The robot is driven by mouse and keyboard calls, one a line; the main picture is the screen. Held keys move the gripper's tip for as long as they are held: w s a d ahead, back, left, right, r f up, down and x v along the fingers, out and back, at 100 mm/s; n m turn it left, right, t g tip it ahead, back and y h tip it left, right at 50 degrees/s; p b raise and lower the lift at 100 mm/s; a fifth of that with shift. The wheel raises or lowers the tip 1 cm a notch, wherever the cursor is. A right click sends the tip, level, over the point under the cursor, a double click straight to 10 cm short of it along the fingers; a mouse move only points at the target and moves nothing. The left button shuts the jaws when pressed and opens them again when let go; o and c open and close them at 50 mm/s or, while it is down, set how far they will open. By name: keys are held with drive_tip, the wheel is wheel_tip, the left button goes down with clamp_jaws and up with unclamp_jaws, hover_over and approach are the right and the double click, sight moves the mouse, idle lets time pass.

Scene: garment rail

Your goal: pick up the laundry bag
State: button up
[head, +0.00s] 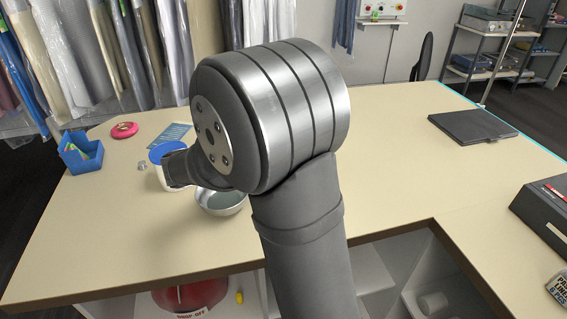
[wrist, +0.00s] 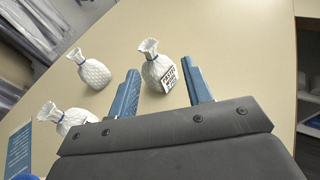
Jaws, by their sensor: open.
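My gripper is open, with nothing held. I cannot tell how far the fingertips are from the labelled bag. In the head view my arm hides these bags.
In the head view, a blue-lidded white tub (head: 168,152), a metal bowl (head: 222,203), a blue bin (head: 80,153) and a pink ring (head: 124,130) are on the left. A black flat case (head: 472,126) lies at right. Hanging garments (head: 85,50) line the back left. The counter right of my arm is mostly clear.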

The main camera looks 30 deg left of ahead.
drive_tip(key=shift+y, duration=0.3)
drive_tip(key=shift+a+f+x, duration=0.25)
drive_tip(key=shift+a+x, duration=0.15)
drive_tip(key=shift+x, duration=2.1)
drive_tip(key=shift+a+f+x, duration=0.25)
drive_tip(key=shift+a+x, duration=0.15)
drive_tip(key=shift+x, duration=2.1)
drive_tip(key=shift+a+f+x, duration=0.25)
drive_tip(key=shift+a+x, duration=0.2)
drive_tip(key=shift+x, duration=2.1)
clamp_jaws()
